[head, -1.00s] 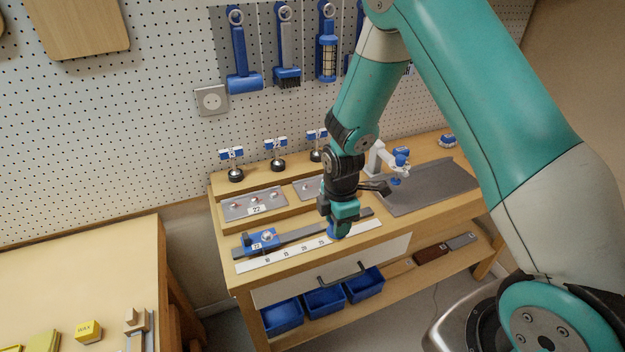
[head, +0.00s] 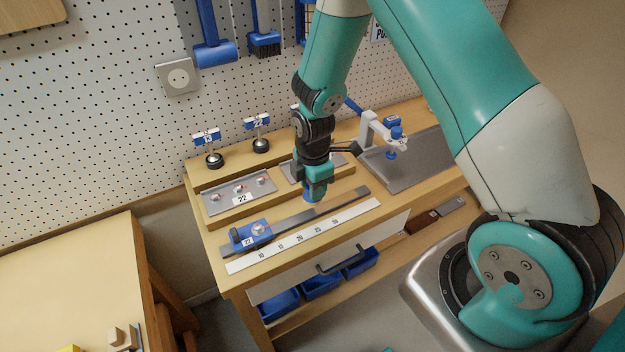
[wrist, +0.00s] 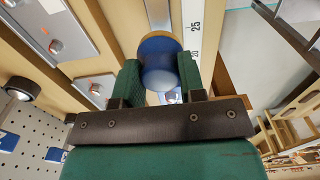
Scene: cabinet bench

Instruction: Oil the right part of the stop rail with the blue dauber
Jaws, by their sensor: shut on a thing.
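The stop rail (head: 345,198) is a grey bar along the bench front. A blue stop block (head: 252,235) marked 22 sits near its left end. My gripper (head: 314,188) is shut on the blue dauber (head: 310,195), which points down over the rail, right of the block. In the wrist view the dauber (wrist: 160,60) sits between the two green fingers, and the rail (wrist: 158,14) shows beyond it, beside the 25 mark. The dauber's far end is hidden, so I cannot tell whether it touches the rail.
A white number scale (head: 305,236) runs along the front of the rail. A white clamp-like fixture (head: 375,132) stands on a grey mat (head: 410,165) to the right. Blue bins (head: 320,285) are below.

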